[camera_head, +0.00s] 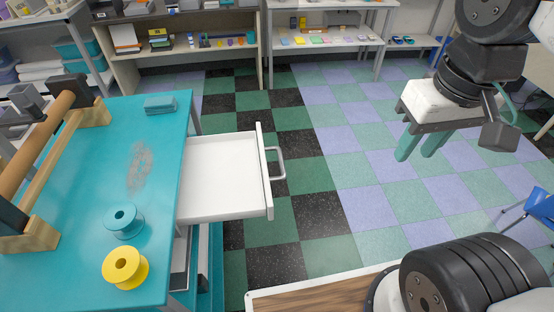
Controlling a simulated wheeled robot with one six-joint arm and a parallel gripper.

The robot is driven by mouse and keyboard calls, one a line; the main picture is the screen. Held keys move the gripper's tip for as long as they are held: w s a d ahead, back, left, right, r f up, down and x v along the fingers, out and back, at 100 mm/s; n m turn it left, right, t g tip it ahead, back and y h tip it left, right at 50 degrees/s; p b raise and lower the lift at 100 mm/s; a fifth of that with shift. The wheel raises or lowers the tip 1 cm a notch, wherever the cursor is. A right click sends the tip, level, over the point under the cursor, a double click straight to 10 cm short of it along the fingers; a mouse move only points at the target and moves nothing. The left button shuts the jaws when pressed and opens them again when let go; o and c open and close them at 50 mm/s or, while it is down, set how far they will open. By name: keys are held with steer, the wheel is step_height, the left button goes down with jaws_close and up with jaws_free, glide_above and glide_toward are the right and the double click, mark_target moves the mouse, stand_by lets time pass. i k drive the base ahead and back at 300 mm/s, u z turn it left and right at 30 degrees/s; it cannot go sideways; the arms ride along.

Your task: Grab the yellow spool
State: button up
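The yellow spool (125,268) stands on the teal table (75,262) near its front right corner, hub hole facing up. A teal spool (124,222) stands just behind it, close to it. My gripper (420,147) is in the air at the upper right, far from the yellow spool, over the checkered floor. Its two teal fingers point down and stand apart with nothing between them.
An open, empty white drawer (222,177) sticks out from the table's right side, between my gripper and the spools. A wooden roller rack (38,165) stands at the table's left. A teal block (160,104) lies at the back. Shelves (190,50) line the wall.

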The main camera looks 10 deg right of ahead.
mark_target(125, 267)
steer(key=z, duration=1)
steer(key=i, duration=2.1)
steer(key=u, duration=3.45)
